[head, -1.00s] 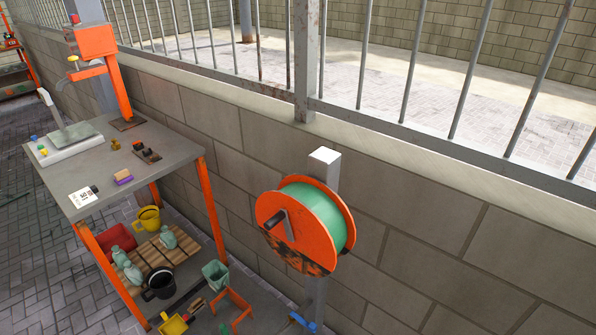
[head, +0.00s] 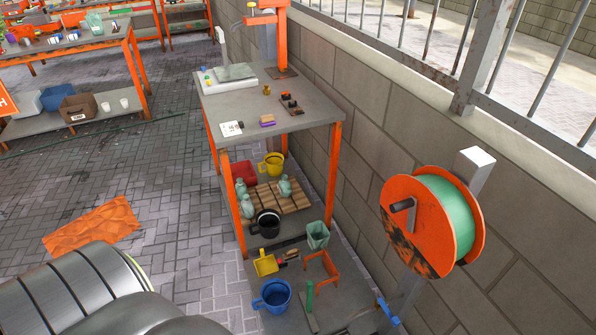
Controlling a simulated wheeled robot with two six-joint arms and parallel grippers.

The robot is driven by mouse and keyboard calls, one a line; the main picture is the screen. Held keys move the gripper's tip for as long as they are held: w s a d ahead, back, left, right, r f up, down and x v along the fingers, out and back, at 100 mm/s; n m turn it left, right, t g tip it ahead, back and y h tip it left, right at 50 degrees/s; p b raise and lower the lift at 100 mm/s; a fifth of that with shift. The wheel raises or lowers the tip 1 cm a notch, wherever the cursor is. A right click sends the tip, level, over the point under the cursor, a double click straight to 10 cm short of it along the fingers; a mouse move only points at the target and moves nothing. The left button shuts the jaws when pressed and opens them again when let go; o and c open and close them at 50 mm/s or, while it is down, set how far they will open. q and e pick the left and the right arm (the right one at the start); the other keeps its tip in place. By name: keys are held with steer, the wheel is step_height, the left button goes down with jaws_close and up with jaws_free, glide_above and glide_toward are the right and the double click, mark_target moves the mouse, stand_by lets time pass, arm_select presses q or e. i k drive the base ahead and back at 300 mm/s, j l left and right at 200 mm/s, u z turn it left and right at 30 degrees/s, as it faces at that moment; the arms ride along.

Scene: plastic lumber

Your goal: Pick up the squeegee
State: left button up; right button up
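I cannot clearly make out a squeegee. On the lowest shelf of the orange-legged table stands a thin green upright piece (head: 309,296), like a handle, with its lower end near a dark flat area. A blue piece (head: 387,311) shows at that shelf's right end, by the reel post; its shape is too small to name. Either could be a squeegee, but I cannot tell. Neither of my grippers is in view.
The table (head: 312,117) holds a scale (head: 236,75) and small items. Its lower shelves carry a yellow pot (head: 270,164), a blue bucket (head: 272,296) and an orange frame (head: 322,268). A hose reel (head: 420,225) stands right. Paving (head: 170,190) is mostly clear, with an orange sheet (head: 92,228).

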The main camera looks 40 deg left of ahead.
mark_target(307, 300)
steer(key=u, duration=1.05)
